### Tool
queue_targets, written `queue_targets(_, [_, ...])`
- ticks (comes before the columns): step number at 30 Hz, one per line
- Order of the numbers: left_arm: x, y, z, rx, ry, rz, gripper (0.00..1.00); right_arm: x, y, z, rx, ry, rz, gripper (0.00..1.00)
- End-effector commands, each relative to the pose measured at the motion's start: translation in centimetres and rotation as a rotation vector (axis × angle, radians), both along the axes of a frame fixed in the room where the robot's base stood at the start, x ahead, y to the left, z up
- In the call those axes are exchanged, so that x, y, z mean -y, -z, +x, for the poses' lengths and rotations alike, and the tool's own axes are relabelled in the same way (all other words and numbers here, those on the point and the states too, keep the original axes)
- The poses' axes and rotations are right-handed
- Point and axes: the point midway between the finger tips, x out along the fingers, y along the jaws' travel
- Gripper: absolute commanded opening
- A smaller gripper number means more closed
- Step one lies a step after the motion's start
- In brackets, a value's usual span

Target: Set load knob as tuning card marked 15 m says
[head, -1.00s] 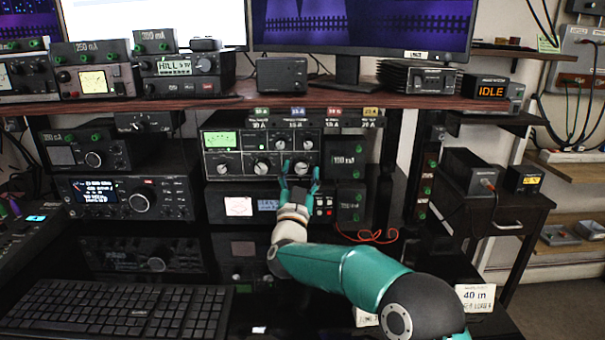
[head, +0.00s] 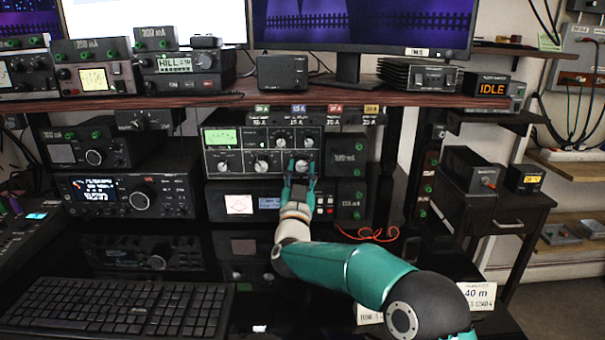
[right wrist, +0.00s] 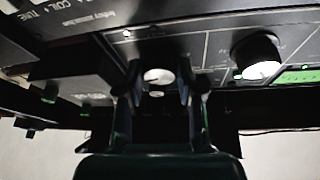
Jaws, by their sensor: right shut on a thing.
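The tuner (head: 232,161) is a dark box on the desk with a green-lit meter and two rows of white-faced knobs. My right gripper (head: 301,168) is at its lower right front, with the fingers shut on the lower right knob (head: 302,164). In the right wrist view this knob (right wrist: 158,76) shows between my two fingertips, and another knob (right wrist: 256,57) stands free to the right. Knob labels and pointer position are too small to read. A card marked 40 m (head: 478,294) stands at the front right. Another card (head: 369,316) is partly hidden by my right arm. I see no card marked 15 m.
A shelf (head: 215,101) runs just above the tuner, with small coloured tags (head: 298,111) hanging below it. A radio (head: 128,196) stands to the left. A keyboard (head: 115,308) lies in front. A red cable (head: 370,235) curls right of my forearm.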

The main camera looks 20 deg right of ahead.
Motion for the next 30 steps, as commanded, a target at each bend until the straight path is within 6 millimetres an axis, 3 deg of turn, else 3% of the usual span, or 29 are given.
queue_targets(21, [0.0, 2.4, 0.0, 0.0, 0.0, 0.0, 0.0, 0.6, 0.0, -0.2, -0.144, 0.003, -0.507, 0.02])
queue_targets(30, [0.0, 2.6, 0.0, 0.0, 0.0, 0.0, 0.0, 0.6, -0.1, -0.2, -0.176, 0.001, -0.617, 0.02])
